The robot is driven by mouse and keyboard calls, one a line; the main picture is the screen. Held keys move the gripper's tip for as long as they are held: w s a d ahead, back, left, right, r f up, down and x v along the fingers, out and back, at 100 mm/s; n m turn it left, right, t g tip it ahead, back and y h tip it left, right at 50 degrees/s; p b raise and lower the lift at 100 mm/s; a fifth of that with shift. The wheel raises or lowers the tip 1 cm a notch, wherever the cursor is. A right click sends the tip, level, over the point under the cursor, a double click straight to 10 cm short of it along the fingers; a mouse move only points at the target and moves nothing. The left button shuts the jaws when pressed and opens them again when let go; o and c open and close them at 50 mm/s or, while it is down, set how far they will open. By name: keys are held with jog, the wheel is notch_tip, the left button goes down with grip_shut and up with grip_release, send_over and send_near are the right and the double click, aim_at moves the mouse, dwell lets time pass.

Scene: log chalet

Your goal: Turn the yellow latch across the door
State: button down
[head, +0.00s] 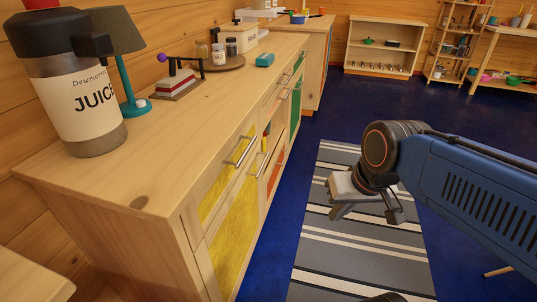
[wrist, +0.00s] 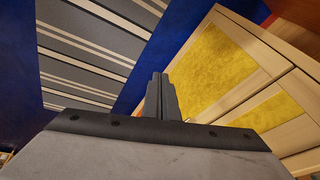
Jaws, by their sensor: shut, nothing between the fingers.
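I cannot make out a yellow latch in either view. The near end of the wooden counter has a yellow-panelled door (head: 236,245) below a yellow-fronted drawer (head: 214,194). In the wrist view a large yellow panel (wrist: 212,65) and a smaller one (wrist: 268,120) show in pale wooden frames, to the right of the fingers. My gripper (head: 338,212) hangs over the striped rug, right of the cabinet front and apart from it. In the wrist view its two dark fingers (wrist: 160,80) are together with nothing between them.
On the wooden counter (head: 155,180) stand a juice jar (head: 80,105), a teal lamp (head: 132,75) and a lever device (head: 178,82). Bar handles (head: 243,152) stick out from the cabinet front. The striped rug (head: 350,262) and blue floor beside it are clear.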

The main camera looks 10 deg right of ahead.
jog(key=w+a+f+m+g+y, duration=0.25)
jog(key=w+a+m+y, duration=0.35)
jog(key=w+m, duration=0.3)
jog(key=w+a+f+m+g+y, duration=0.1)
jog(key=w+a+f+m+y, duration=0.35)
jog(key=m, duration=0.75)
jog(key=w+d+f+m+t, duration=0.3)
jog(key=w+m+t, duration=0.1)
jog(key=w+m, duration=0.3)
jog(key=w+d+f+m+t+y, duration=0.1)
jog(key=w+d+f+m+t, duration=0.2)
jog(key=w+m, duration=0.4)
jog(key=w+d+f+m+t, duration=0.3)
jog(key=w+d+m+t, duration=0.1)
jog(key=w+m, duration=0.4)
jog(key=shift+w+d+f+t+y, duration=0.15)
jog(key=shift+w+d+t+y, duration=0.2)
jog(key=shift+t, duration=0.3)
